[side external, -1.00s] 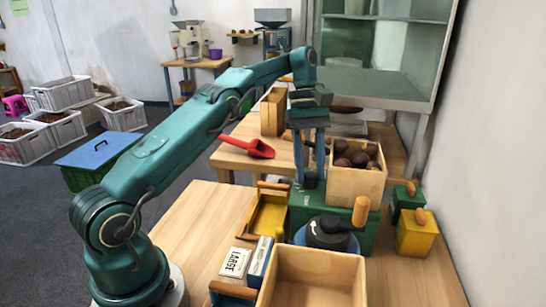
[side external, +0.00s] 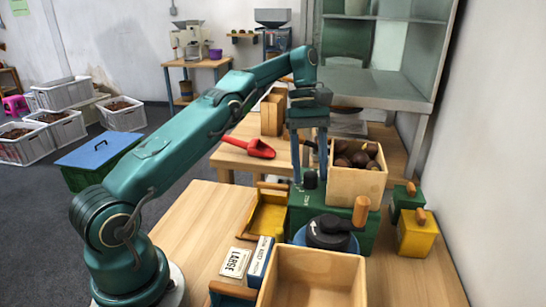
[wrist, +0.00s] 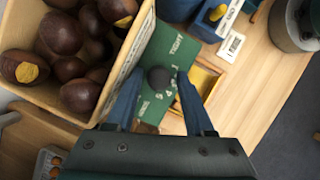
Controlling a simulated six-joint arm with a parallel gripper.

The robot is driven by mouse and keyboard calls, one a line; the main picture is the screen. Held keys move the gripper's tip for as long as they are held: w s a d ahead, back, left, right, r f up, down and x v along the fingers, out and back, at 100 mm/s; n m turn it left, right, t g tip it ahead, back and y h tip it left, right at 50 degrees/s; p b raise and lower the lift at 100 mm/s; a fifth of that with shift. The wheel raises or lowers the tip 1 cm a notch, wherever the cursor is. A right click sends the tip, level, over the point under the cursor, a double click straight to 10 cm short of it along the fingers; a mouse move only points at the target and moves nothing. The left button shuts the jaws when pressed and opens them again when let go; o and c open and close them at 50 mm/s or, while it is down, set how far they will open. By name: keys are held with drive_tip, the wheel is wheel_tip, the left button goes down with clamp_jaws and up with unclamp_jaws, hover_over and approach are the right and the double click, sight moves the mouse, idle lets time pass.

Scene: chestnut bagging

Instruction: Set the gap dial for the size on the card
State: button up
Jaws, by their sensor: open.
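The gap dial is a small dark round knob (wrist: 159,78) on the green machine's top, with numbers and the word TIGHT printed beside it; it also shows in the side external view (side external: 310,180). My gripper (wrist: 158,84) is open, pointing down, with one finger on each side of the knob. Whether the fingers touch it I cannot tell. The gripper also shows in the side external view (side external: 309,179). The dial's setting is not readable.
A wooden hopper (side external: 355,185) with chestnuts stands close beside my fingers. The black crank hub (side external: 328,232) with an orange handle (side external: 361,211) is on the near side. A yellow tray (side external: 268,215) is left; an empty wooden bin (side external: 312,262) is in front.

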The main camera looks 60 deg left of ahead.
drive_tip(key=shift+n, duration=0.6)
drive_tip(key=n+t, duration=0.1)
drive_tip(key=n, duration=0.1)
drive_tip(key=shift+n+t, duration=0.3)
drive_tip(key=shift+n, duration=0.1)
drive_tip(key=n+t, duration=0.1)
drive_tip(key=n, duration=0.1)
drive_tip(key=n+t, duration=0.1)
drive_tip(key=n, duration=0.2)
drive_tip(key=shift+s, duration=0.2)
drive_tip(key=v, duration=0.5)
drive_tip(key=shift+d+r, duration=0.2)
drive_tip(key=shift+r, duration=0.2)
drive_tip(key=s+d+r+m+t+y, duration=0.1)
drive_tip(key=s+d+r+m+y, duration=0.1)
drive_tip(key=s+d+r+m, duration=0.4)
drive_tip(key=s+d+f+m+t+y, duration=0.1)
drive_tip(key=s+f+m, duration=0.2)
drive_tip(key=s+m, duration=0.3)
drive_tip(key=s+d+f+m+t+y, duration=0.1)
drive_tip(key=s+f+m, duration=0.2)
drive_tip(key=s+m, duration=0.3)
drive_tip(key=shift+s+d+f+m+t, duration=0.2)
drive_tip(key=shift+s+f+m+t, duration=0.2)
drive_tip(key=shift+m, duration=0.5)
